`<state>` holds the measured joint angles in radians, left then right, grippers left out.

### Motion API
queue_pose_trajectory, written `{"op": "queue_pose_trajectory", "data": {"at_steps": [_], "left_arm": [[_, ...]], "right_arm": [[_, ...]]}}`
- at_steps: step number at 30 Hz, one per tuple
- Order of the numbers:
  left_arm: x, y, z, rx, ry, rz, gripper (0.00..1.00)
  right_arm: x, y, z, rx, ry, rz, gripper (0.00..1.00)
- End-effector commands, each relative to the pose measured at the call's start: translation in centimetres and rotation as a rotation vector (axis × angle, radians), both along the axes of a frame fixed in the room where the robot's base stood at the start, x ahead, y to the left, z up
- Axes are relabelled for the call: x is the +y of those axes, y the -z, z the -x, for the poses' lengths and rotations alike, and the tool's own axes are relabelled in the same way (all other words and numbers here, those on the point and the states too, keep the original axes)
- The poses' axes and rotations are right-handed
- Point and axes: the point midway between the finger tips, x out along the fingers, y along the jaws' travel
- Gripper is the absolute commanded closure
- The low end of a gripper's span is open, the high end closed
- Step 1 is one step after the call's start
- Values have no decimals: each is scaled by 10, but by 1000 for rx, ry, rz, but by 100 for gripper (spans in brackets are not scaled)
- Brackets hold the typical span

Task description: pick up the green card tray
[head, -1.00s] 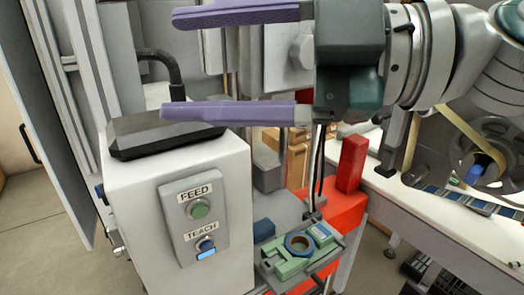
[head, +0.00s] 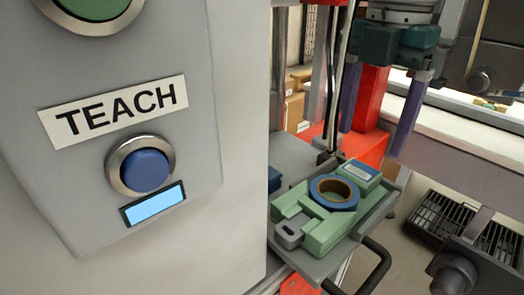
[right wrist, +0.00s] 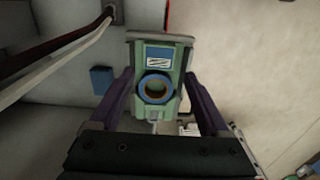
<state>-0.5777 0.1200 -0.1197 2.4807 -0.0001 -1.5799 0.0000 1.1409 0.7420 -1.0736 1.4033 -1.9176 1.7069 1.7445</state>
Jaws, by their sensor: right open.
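The green card tray (head: 292,210) lies on a grey plate (head: 318,262) beside the white machine box. A blue ring with a tan inner band (head: 334,192) sits on it, and a white-and-blue label is at its far end. My right gripper (head: 374,143) is open and empty, its purple fingers pointing down beyond the tray's far end. In the right wrist view the tray (right wrist: 171,113) appears between the two spread fingers (right wrist: 158,77), with no contact seen. My left gripper is out of view.
The white box with the TEACH button (head: 140,165) stands close on the left. A black handle (head: 375,268) curves out at the plate's near right. A red block (head: 370,98) stands behind the tray. A blue block (right wrist: 102,79) lies left of the tray.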

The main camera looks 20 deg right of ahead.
Motion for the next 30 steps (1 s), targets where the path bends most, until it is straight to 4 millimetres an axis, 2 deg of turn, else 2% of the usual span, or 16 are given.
{"op": "queue_pose_trajectory", "data": {"at_steps": [5,13,16,23,30], "left_arm": [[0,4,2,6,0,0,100],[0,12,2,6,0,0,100],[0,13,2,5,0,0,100],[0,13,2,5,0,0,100],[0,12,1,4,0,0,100]], "right_arm": [[2,17,1,2,-2,-2,20],[7,58,1,2,-2,-4,20],[6,64,1,-1,-4,-4,20],[6,65,1,-2,-4,-4,20],[6,64,1,-2,-4,-4,47]]}}
